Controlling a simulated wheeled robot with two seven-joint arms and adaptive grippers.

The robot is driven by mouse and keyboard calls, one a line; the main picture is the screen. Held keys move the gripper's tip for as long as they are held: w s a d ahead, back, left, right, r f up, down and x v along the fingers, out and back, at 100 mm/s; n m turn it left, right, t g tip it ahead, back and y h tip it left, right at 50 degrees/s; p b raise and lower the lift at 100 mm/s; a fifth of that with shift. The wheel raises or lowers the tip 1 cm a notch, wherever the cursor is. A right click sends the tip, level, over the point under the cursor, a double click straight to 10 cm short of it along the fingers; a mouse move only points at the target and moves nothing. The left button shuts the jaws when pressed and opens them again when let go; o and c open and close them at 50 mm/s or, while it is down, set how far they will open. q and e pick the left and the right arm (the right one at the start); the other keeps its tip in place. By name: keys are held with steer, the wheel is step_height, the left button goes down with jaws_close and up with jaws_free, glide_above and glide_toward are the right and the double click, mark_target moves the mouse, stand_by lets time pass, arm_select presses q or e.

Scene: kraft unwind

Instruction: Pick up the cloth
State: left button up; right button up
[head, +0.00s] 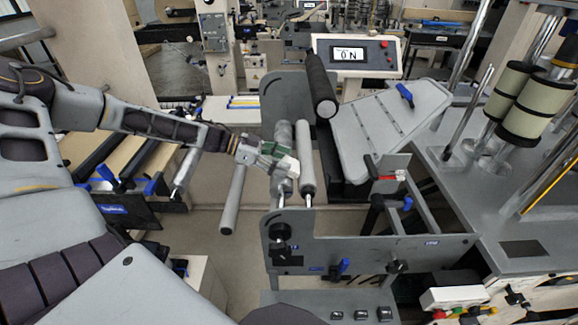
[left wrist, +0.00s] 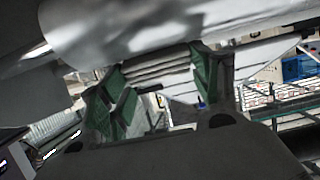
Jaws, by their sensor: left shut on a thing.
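My left gripper (head: 268,158) reaches in from the left to the rollers of the grey machine. It is shut on the cloth (head: 287,166), a small whitish piece at its fingertips, right against or just in front of the rollers. In the left wrist view, the green-padded fingers of the left gripper (left wrist: 162,88) stand on either side of the cloth (left wrist: 155,68), which shows as grey folded layers. A large pale roller (left wrist: 150,25) is close above it. I cannot tell whether the cloth touches the roller. My right gripper is not in view.
Grey rollers (head: 306,160) stand between the machine's side plates (head: 330,230). A black roller (head: 319,85) and a sloped grey panel (head: 390,125) are behind them. A display box (head: 355,55) stands at the back. A grey table with posts and cream rolls (head: 525,100) is at the right.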

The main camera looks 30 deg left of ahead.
arm_select(q)
steer(key=shift+r, duration=0.2)
step_height(320, 180, up, 10)
steer(key=shift+f, duration=0.2)
stand_by(0.8)
stand_by(0.4)
stand_by(0.5)
